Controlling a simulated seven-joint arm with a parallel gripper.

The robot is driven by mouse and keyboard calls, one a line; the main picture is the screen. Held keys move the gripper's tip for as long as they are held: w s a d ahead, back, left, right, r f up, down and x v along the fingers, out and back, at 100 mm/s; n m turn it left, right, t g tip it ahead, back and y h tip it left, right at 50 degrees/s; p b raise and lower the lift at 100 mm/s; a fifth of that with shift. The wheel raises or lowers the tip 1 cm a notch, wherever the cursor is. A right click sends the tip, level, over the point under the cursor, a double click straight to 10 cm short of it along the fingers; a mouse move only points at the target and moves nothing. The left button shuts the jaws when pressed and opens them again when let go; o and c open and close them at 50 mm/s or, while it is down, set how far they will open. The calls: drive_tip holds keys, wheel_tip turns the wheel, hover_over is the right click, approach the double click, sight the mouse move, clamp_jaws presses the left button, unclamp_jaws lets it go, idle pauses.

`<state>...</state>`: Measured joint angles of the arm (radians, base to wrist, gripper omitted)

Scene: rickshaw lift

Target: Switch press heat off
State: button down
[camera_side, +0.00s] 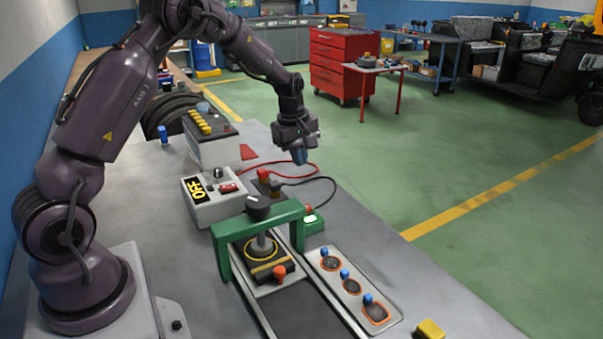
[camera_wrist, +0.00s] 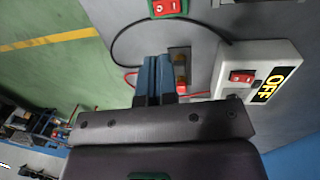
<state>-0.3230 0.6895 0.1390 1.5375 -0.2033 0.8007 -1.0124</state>
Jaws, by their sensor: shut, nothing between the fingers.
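My gripper (camera_side: 301,157) is shut and empty, held above the bench beyond the press. Its blue fingers also show in the wrist view (camera_wrist: 154,68). The green-framed press (camera_side: 235,231) has a black knob on top. A small green switch box (camera_side: 314,224) beside it shows a lit pale-green patch and a red part; in the wrist view a green box with a red rocker (camera_wrist: 167,7) is cut by the top edge. A white box (camera_side: 213,209) has a red rocker switch and a display reading OFF; it also shows in the wrist view (camera_wrist: 231,69). No fingers touch either switch.
A battery-like box (camera_side: 207,150) with yellow caps stands behind the white box. Red and black cables (camera_side: 322,180) loop near clamps (camera_side: 268,183). A plate (camera_side: 345,287) with blue-topped pieces and a yellow block (camera_side: 430,329) lie at the front right.

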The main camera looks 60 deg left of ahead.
sight(307, 206)
drive_tip(key=f, duration=0.4)
drive_tip(key=w+f, duration=0.1)
drive_tip(key=f, duration=0.7)
drive_tip(key=shift+w+f, duration=0.35)
drive_tip(key=shift+w, duration=0.05)
drive_tip(key=shift+w+f, duration=0.1)
drive_tip(key=shift+f, duration=0.1)
drive_tip(key=shift+s+f, duration=0.1)
drive_tip(key=shift+s, duration=0.1)
drive_tip(key=shift+s, duration=0.7)
drive_tip(key=shift+r, duration=0.2)
drive_tip(key=shift+r, duration=0.15)
